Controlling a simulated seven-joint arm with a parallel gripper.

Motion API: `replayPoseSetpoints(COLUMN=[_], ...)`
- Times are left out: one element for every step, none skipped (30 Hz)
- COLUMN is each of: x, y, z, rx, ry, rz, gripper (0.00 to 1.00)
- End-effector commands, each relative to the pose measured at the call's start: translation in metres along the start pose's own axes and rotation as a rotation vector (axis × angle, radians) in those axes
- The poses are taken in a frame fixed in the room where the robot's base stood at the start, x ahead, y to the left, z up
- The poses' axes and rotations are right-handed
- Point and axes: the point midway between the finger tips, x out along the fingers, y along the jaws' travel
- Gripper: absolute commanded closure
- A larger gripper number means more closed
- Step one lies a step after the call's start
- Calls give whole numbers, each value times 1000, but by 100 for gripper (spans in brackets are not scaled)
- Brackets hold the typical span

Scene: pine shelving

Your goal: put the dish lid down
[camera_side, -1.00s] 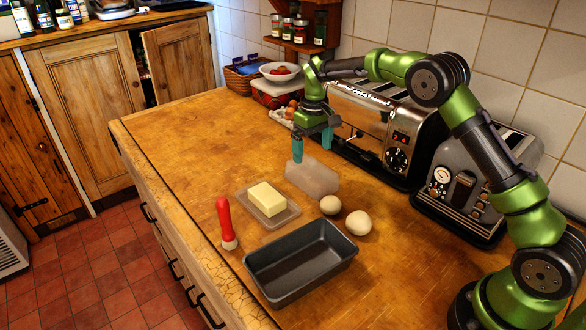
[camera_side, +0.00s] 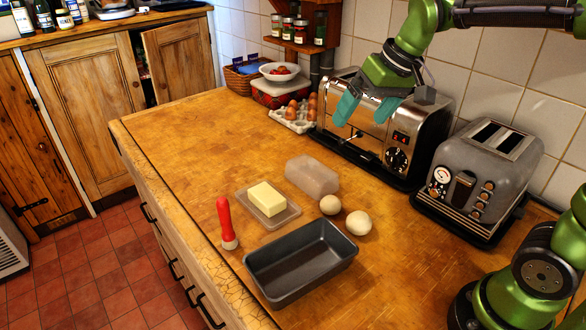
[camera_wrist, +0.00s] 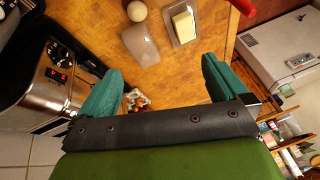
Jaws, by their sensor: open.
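The dish lid (camera_side: 312,176), a clear frosted box shape, rests on the wooden counter behind the butter dish. It also shows in the wrist view (camera_wrist: 140,45). The butter dish (camera_side: 284,219) is a shallow clear tray with a yellow butter block (camera_side: 267,198) on it, uncovered. The dish also shows in the wrist view (camera_wrist: 183,41). My gripper (camera_side: 365,107) is open and empty, raised in front of the large toaster, well above and apart from the lid. Its teal fingers are spread wide in the wrist view (camera_wrist: 163,87).
A dark loaf tin (camera_side: 300,262), a red-handled brush (camera_side: 226,222) and two pale balls (camera_side: 345,214) lie near the dish. Two toasters (camera_side: 478,178) and an egg tray (camera_side: 291,119) line the wall. The counter's left part is clear.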

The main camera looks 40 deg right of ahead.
Motion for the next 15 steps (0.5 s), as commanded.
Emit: replayPoseSetpoints(x=[-11,-14,-18,-19,-20,-20,-20,-20,-18,-17,-17,-16,-14,-14,-14], y=[-1,-1,-1,0,0,1,2,3,4,4,5,6,6,7,7], z=[23,34,50,61,71,84,92,100,109,115,119,124,127,129,131], rx=[18,30,47,57,69,83,92,102,112,119,126,132,135,138,141], ry=[38,58,83,101,117,137,152,164,177,187,195,202,206,211,213], rz=[-19,-29,-42,-51,-61,-71,-79,-86,-93,-98,-103,-107,-109,-111,-113], gripper=[0,0,0,0,0,0,0,0,0,0,0,0,0,0,0])
